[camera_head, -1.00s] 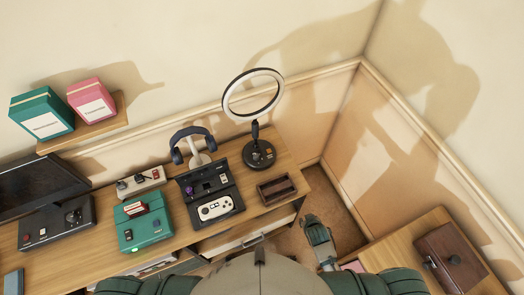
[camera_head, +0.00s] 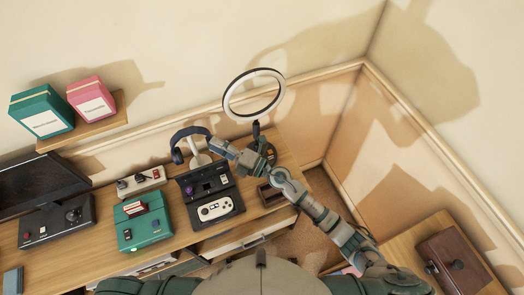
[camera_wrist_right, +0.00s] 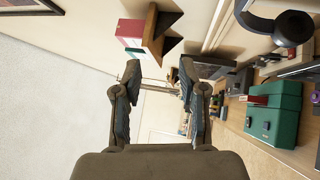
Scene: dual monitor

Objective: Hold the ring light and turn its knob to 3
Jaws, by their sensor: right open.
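The ring light stands on the desk at the back right, its white and black ring (camera_head: 227,100) upright on a short stem. Its round black base (camera_head: 268,151) is partly hidden behind my right arm, and I cannot make out the knob or its setting. My right gripper (camera_head: 212,141) reaches across in front of the base, pointing left, with its tips near the headphones. In the right wrist view my right gripper (camera_wrist_right: 158,80) is open with nothing between its fingers. The ring light is not seen there. My left gripper is not in view.
Headphones (camera_head: 178,138) hang on a white stand left of the ring light. A black case with a controller (camera_head: 214,209), a green box (camera_head: 148,231) and a small wooden tray (camera_head: 268,196) are on the desk. A brown box (camera_head: 455,262) sits at the right.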

